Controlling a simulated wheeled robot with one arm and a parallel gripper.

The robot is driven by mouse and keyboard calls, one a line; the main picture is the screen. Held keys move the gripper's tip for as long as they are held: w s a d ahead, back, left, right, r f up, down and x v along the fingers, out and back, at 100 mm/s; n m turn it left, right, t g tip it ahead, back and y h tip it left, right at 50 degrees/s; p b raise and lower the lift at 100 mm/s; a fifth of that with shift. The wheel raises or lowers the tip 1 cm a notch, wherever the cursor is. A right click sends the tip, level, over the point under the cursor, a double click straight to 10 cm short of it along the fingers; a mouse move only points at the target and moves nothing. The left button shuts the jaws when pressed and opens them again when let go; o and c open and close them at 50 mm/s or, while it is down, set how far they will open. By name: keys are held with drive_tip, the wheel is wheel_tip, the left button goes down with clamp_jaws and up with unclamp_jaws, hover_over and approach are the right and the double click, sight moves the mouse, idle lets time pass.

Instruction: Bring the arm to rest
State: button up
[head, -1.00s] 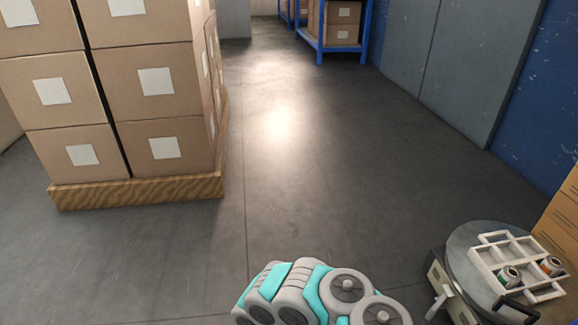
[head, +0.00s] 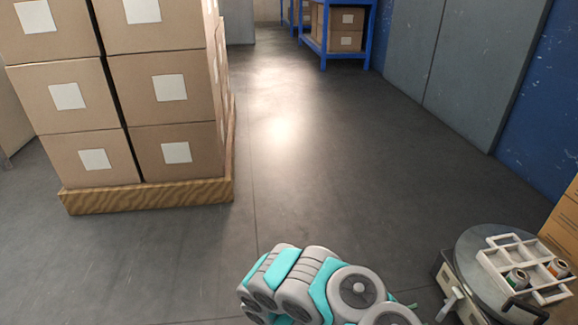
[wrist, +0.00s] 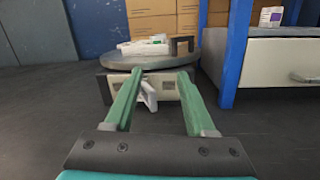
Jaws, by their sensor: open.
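Beyond the fingers stands a round grey table (wrist: 208,62) with a white tray (wrist: 142,47) on top. The table (head: 478,262) is at the lower right of the head view, with the white divided tray (head: 500,240) holding two spools (head: 517,280).
Stacked cartons (head: 165,90) on a wooden pallet (head: 150,195) stand at the left. A blue rack (head: 340,35) is at the back. A blue-legged bench with a drawer (wrist: 280,65) is right in the wrist view. The middle floor (head: 330,170) is clear.

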drive_tip(key=s+d+r+m+g+y+p, duration=0.1)
drive_tip(key=s+r+m+g+y, duration=0.15)
drive_tip(key=r+m+g, duration=0.4)
drive_tip(key=s+r+m+g+y+p, duration=0.15)
drive_tip(key=s+r+m, duration=0.25)
drive_tip(key=r, duration=0.6)
drive_tip(key=s+d+r+m+g+y+p, duration=0.1)
drive_tip(key=s+r+m+g+p, duration=0.1)
drive_tip(key=s+r+m+g, duration=0.45)
drive_tip(key=s+a+r+m+t+y+p, duration=0.1)
drive_tip(key=s+a+r+t+y+p, duration=0.1)
drive_tip(key=s+a+r+t+y, duration=0.2)
drive_tip(key=s+a+r+t+y+p, duration=0.3)
drive_tip(key=a+r+y, duration=0.6)
drive_tip(key=a, duration=0.7)
wheel_tip(320, 180, up, 2)
drive_tip(key=shift+s+a+r+m+t+y, duration=0.25)
drive_tip(key=shift+s+a+m+t+y, duration=0.15)
drive_tip(key=shift+s+t, duration=0.4)
drive_tip(key=shift+c, duration=0.4)
drive_tip(key=shift+d, duration=0.2)
